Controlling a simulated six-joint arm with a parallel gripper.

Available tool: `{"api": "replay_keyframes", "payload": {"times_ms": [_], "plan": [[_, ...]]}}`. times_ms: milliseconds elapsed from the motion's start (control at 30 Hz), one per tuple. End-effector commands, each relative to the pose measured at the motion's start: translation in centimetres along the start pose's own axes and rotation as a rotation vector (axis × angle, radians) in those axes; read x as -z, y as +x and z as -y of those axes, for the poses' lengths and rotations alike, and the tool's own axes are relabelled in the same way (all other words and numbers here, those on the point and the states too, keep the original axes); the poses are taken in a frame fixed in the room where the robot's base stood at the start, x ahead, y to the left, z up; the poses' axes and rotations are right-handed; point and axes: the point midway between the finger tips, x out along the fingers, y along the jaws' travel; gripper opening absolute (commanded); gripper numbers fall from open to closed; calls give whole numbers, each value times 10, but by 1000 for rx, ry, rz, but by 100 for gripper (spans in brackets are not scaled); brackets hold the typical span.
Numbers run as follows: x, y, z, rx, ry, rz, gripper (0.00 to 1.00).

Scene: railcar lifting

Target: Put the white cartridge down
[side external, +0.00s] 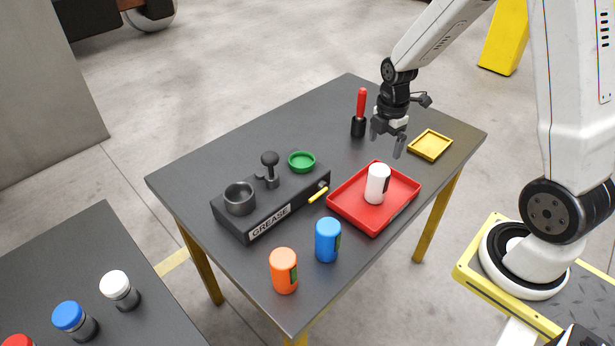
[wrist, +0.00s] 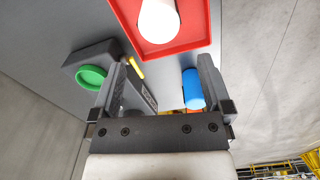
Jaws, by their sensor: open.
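The white cartridge (side external: 377,184) stands upright in the red tray (side external: 352,213). It also shows in the wrist view (wrist: 158,20), inside the red tray (wrist: 202,40) at the top of the picture. My gripper (side external: 388,145) is open and empty. It hangs above the table behind the tray, higher than the cartridge and apart from it. In the wrist view my two fingers (wrist: 160,75) are spread with nothing held between them.
The grease station (side external: 285,215) with a grey cup, a knob and a green dish (side external: 302,161) is left of the tray. Blue (side external: 328,240) and orange (side external: 284,271) cartridges stand in front. A red-handled tool (side external: 360,112) and a yellow tray (side external: 430,145) flank my gripper.

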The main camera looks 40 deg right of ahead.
Motion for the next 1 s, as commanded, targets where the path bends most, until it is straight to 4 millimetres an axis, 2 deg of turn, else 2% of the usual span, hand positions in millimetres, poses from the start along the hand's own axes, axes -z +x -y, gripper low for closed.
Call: {"api": "replay_keyframes", "payload": {"times_ms": [267,1000], "plan": [[24,-9,11,-37,213,-1,100],[99,-32,71,-152,1122,-129,100]]}}
